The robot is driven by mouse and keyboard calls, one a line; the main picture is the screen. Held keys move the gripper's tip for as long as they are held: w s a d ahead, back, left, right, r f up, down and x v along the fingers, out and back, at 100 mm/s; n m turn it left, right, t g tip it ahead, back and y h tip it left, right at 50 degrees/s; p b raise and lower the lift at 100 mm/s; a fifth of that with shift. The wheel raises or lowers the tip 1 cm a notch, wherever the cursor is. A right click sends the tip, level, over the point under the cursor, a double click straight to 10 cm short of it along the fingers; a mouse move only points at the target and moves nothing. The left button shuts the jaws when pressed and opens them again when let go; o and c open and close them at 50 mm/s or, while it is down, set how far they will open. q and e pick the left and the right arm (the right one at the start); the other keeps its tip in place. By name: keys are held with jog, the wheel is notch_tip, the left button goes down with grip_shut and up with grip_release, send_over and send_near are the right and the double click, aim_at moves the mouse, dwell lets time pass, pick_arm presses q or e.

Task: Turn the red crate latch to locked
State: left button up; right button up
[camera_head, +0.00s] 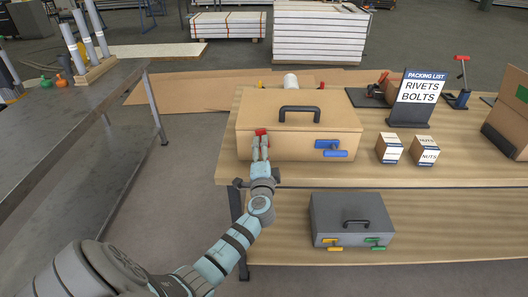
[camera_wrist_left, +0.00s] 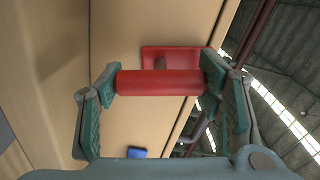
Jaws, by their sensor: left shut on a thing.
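The tan crate (camera_head: 290,140) sits on the wooden workbench, with a dark handle (camera_head: 299,110) on its lid. The red latch (camera_head: 260,132) is at the left of its front face. In the left wrist view the red latch's bar (camera_wrist_left: 158,82) lies across between the fingers, in front of its red base plate (camera_wrist_left: 178,57). My left gripper (camera_head: 261,146) is at the latch, its fingers shut on the bar's two ends. A blue latch (camera_head: 331,148) is on the right of the same face. My right gripper is out of view.
Small labelled boxes (camera_head: 389,148) and a packing list sign (camera_head: 417,98) stand right of the crate. A grey case (camera_head: 350,219) with yellow and green latches sits on the lower shelf. A metal table (camera_head: 60,130) stands at the left.

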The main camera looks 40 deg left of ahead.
pick_arm(q)
jog(key=shift+m, duration=1.3)
jog(key=o, duration=1.2)
jog(key=shift+c, duration=0.2)
jog(key=v, duration=1.2)
